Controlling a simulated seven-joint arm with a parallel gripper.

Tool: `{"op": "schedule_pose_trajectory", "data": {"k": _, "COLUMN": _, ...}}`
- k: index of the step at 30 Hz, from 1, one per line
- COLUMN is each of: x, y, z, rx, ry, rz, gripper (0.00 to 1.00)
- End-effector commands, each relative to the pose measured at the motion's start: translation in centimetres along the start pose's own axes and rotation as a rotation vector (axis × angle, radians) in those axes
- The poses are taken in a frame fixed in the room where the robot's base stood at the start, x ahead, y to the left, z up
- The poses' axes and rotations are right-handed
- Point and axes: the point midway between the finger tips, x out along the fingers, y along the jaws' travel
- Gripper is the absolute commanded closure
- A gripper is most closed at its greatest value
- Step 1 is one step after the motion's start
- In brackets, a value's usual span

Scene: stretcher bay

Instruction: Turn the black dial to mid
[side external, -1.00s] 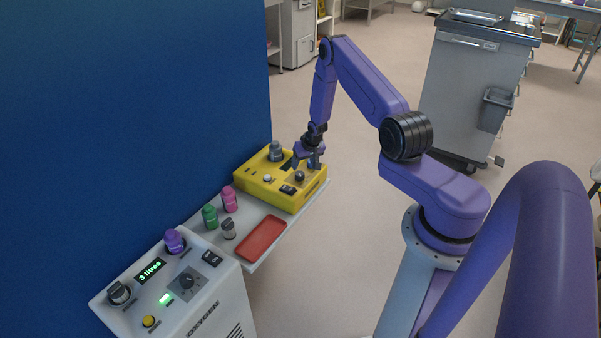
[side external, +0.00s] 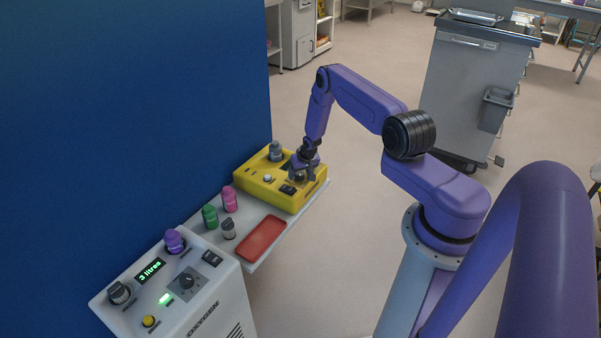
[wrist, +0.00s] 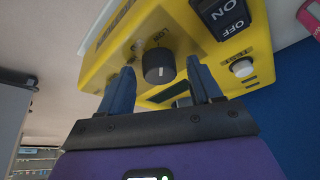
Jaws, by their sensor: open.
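The black dial (wrist: 158,68) sits on the face of the yellow unit (wrist: 185,22) in the wrist view, with the word LOW printed beside it. A small light mark shows on the dial, but I cannot tell which setting it points to. My gripper (wrist: 162,82) is open, with one blue finger on each side of the dial; contact is not clear. In the side external view my gripper (side external: 298,174) is down at the top of the yellow unit (side external: 262,193) and hides the dial there.
An ON/OFF rocker (wrist: 222,15) and a white button (wrist: 242,68) are near the dial. A grey knob (side external: 276,152) stands at the unit's back. Pink (side external: 230,200) and green (side external: 210,217) bottles and a red tray (side external: 261,239) share the shelf. A blue wall (side external: 130,110) borders it.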

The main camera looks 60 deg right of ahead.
Motion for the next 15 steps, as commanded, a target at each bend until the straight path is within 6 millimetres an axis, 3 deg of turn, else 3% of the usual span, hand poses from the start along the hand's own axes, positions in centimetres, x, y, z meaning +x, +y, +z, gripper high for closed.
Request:
{"op": "schedule_pose_trajectory", "data": {"k": 1, "x": -0.01, "y": 0.01, "z": 0.00, "rx": 0.000, "ry": 0.000, "rz": 0.000, "gripper": 0.43}}
{"op": "schedule_pose_trajectory", "data": {"k": 4, "x": -0.02, "y": 0.01, "z": 0.00, "rx": 0.000, "ry": 0.000, "rz": 0.000, "gripper": 0.75}}
{"op": "schedule_pose_trajectory", "data": {"k": 6, "x": -0.02, "y": 0.00, "z": 0.00, "rx": 0.001, "ry": 0.000, "rz": 0.000, "gripper": 0.92}}
{"op": "schedule_pose_trajectory", "data": {"k": 15, "x": -0.03, "y": 0.06, "z": -0.01, "rx": -0.010, "ry": 0.000, "rz": -0.005, "gripper": 0.91}}
